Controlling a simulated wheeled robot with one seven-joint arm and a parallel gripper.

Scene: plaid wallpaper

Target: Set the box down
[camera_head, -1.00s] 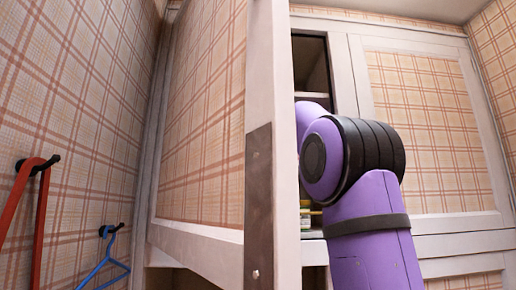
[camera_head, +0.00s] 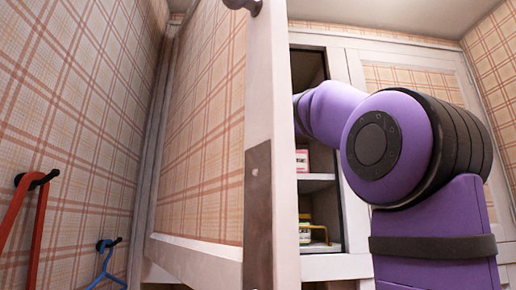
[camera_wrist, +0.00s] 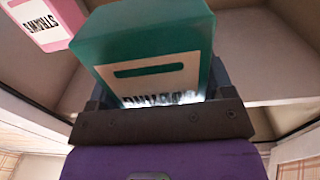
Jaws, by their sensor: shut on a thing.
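A green box (camera_wrist: 150,45) with a cream label fills the upper middle of the wrist view. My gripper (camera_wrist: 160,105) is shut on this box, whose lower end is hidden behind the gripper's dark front. The lettering on the label is partly covered. In the head view my purple arm reaches into the open cupboard, and the gripper and the green box are hidden there. In the wrist view, a shelf (camera_wrist: 250,65) inside the cupboard lies behind and to the right of the box. I cannot tell whether the box touches it.
The open cupboard door (camera_head: 205,130) stands left of my arm. A pink-and-white item (camera_head: 302,160) and a small jar (camera_head: 305,230) sit on cupboard shelves. Hooks with red and blue hangers are on the left wall.

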